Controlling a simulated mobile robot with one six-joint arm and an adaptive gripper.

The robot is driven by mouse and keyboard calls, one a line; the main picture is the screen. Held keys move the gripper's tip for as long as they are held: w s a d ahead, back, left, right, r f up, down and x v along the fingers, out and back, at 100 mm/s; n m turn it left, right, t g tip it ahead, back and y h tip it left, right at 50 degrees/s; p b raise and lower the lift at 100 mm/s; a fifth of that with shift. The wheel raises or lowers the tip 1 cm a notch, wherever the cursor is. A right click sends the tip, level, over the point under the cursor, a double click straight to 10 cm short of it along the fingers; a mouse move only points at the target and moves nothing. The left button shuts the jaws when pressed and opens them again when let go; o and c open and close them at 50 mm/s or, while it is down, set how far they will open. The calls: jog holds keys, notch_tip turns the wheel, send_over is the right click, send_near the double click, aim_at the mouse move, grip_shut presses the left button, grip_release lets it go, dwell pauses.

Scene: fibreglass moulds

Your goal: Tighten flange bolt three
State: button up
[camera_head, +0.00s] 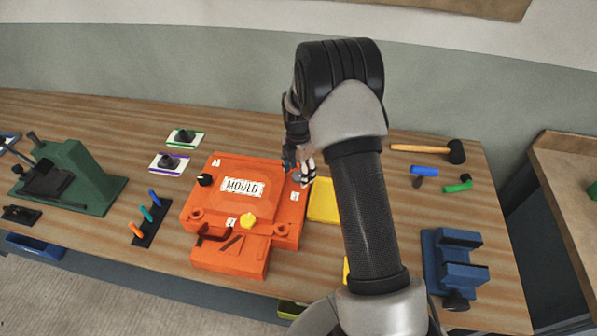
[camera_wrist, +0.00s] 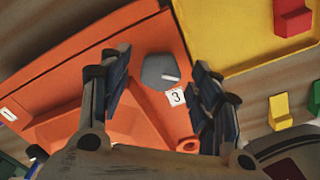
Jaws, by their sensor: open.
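The orange mould (camera_head: 225,208), marked MOULD, lies on the wooden bench. In the wrist view a grey bolt head (camera_wrist: 158,72) with a light mark sits on the orange flange (camera_wrist: 60,62), beside a white tag reading 3 (camera_wrist: 176,97). My gripper (camera_head: 302,170) is over the mould's far right corner in the head view, where it hides that bolt. In the wrist view my gripper (camera_wrist: 158,64) is open, with one finger on each side of the bolt head. I cannot tell whether either finger touches it. A black knob (camera_head: 205,180) and a yellow knob (camera_head: 248,220) are also on the mould.
A yellow tray (camera_head: 324,208) is close to the mould's right side. A hammer (camera_head: 425,150) and a blue vise (camera_head: 455,262) stand farther right. A screwdriver rack (camera_head: 151,228) and a green press (camera_head: 85,178) are left. Bare bench lies behind the mould.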

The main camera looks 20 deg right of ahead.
jog(key=shift+c, duration=0.2)
jog(key=c, duration=1)
jog(key=m, duration=0.4)
jog(key=shift+m, duration=0.3)
jog(key=m, duration=0.3)
jog(key=shift+m, duration=0.3)
jog(key=m, duration=0.3)
jog(key=shift+m, duration=0.3)
jog(key=shift+m+b, duration=0.3)
jog(key=shift+m, duration=1.6)
